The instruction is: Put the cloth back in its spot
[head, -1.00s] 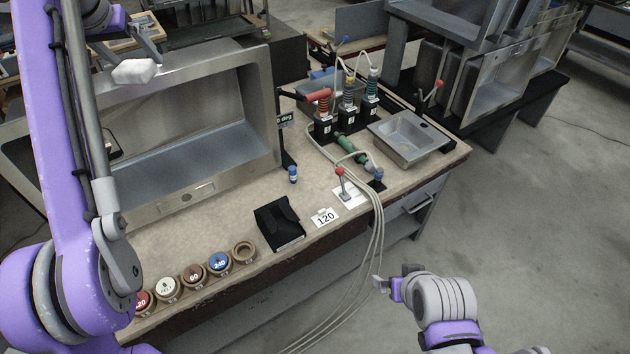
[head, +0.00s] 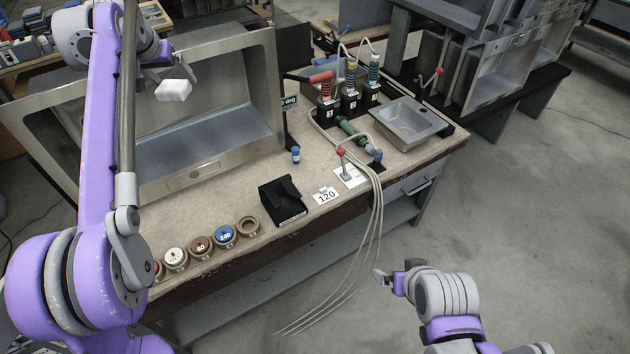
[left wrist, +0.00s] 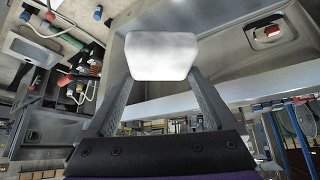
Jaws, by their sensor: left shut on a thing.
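A small white block-like piece, which may be the cloth (head: 173,90), is held between the fingers of my left gripper (head: 166,78). It is in front of the big steel sink's basin in the head view, raised above the bench. In the left wrist view the white piece (left wrist: 162,56) sits between both fingertips, with the gripper (left wrist: 162,82) shut on it. My right gripper (head: 385,279) is low at the right, in front of the bench and away from the cloth. Its finger gap is too small to read. I cannot tell which place is the cloth's spot.
The large steel sink (head: 205,166) stands tilted on the bench (head: 330,222). Along the front are several round labelled discs (head: 200,247), a black holder (head: 283,200) and a 120 card (head: 326,196). Hoses (head: 376,225) hang over the edge. A small sink (head: 408,122) lies at the right.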

